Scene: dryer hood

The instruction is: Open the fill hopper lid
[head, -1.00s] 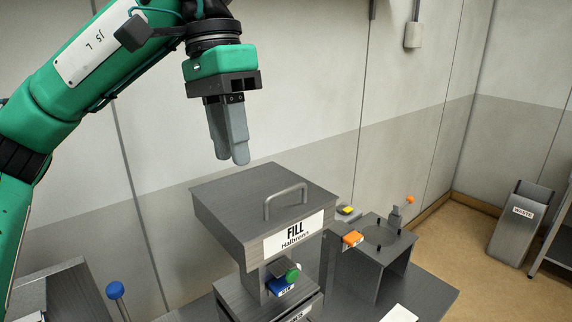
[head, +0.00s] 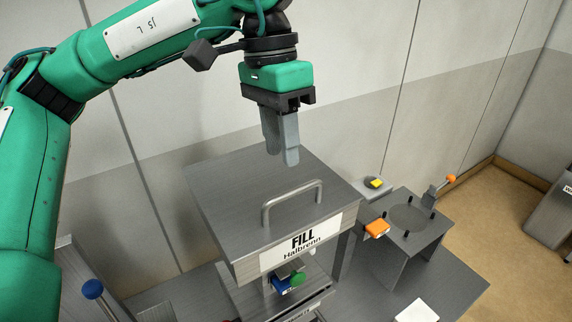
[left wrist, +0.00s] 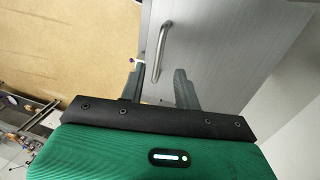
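The handle (left wrist: 158,52) shows beyond the fingertips, on the lid (left wrist: 215,40). My right gripper is not in view.
A small grey stand (head: 408,218) with an orange-knobbed lever (head: 440,187) is to the right of the hopper. A blue knob (head: 92,289) is at lower left. The wall is behind.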

